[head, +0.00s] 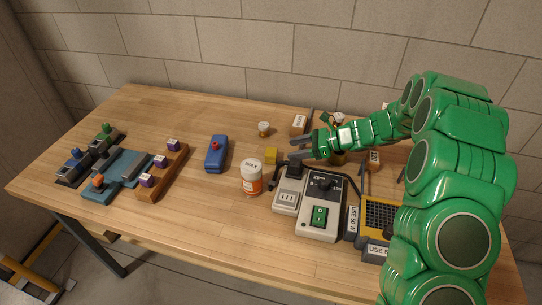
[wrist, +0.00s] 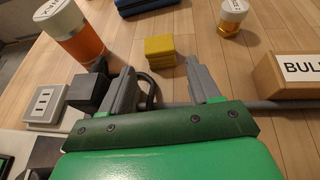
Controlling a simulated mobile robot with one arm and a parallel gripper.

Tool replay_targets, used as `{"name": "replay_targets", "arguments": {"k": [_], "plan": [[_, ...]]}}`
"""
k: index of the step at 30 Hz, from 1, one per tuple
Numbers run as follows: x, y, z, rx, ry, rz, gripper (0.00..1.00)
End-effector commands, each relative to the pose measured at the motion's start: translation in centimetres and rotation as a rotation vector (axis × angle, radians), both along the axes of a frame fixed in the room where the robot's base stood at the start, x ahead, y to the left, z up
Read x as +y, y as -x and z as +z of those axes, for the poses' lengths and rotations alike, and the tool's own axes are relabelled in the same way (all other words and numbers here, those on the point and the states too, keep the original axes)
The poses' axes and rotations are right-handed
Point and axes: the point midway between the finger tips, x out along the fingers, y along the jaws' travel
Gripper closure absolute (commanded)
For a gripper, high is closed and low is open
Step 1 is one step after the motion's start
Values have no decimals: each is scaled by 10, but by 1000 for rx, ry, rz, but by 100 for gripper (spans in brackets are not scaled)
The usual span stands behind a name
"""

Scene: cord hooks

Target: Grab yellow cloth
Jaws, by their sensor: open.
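The yellow cloth (head: 271,155) is a small folded block lying on the wooden table, near the middle. In the wrist view the yellow cloth (wrist: 160,49) lies flat just beyond my fingertips, roughly between them. My gripper (head: 295,148) reaches in from the right, just right of the cloth. In the wrist view my gripper (wrist: 163,80) has its two grey fingers spread apart with nothing between them. The fingers do not appear to touch the cloth.
A white-and-orange wax jar (head: 252,177) stands close in front of the cloth. A black plug (head: 292,170) with its cord sits by my gripper, above the grey socket box (head: 287,197). A blue case (head: 216,153) lies left; a small jar (head: 264,129) stands behind.

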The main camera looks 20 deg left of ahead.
Motion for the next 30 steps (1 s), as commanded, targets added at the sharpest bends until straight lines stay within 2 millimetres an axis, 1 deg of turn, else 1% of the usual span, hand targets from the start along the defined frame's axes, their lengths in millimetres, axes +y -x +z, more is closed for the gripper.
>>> {"name": "replay_targets", "arguments": {"k": [11, 18, 21, 24, 30], "plan": [[28, 4, -12, 1, -1, 3, 38], [57, 9, -24, 1, -1, 6, 38], [66, 9, -28, 3, -1, 4, 38], [70, 10, -30, 2, -1, 2, 38], [71, 9, -30, 1, -1, 1, 38]]}}
